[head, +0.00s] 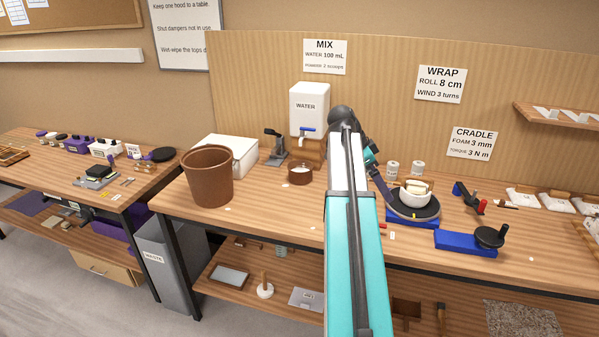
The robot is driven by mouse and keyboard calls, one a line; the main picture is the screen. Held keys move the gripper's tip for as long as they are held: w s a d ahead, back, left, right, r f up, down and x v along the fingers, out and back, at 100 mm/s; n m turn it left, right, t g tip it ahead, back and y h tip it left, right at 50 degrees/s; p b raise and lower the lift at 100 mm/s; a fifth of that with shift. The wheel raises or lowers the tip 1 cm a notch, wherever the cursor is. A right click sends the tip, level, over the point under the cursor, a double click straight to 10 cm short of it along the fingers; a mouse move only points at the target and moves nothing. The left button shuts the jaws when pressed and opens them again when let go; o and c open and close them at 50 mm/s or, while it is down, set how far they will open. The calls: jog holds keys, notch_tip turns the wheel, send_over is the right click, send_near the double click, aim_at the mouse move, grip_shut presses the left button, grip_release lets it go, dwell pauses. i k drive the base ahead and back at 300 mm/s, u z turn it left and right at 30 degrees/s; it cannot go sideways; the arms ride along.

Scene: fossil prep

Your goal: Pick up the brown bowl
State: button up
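A small round brown bowl (300,180) with something pale inside stands upright on the workbench, just left of my arm and in front of the water dispenser's wooden stand. A much larger brown bucket-like vessel (208,178) stands further left, near the bench's left end. My teal and white arm rises through the middle of the picture and bends over the bench to the right of the bowl. My gripper's fingers cannot be made out; the arm blocks part of this area. Nothing is seen touching the bowl.
A white water dispenser (309,108) stands behind the bowl, with a dark stand (275,147) to its left. A white box (232,152) is behind the bucket. A white bowl (414,196) sits on a dark turntable to the right. The bench top before the brown bowl is mostly clear.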

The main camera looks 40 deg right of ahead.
aim_at(300, 173)
jog(key=i, duration=1.7)
jog(key=u, duration=0.05)
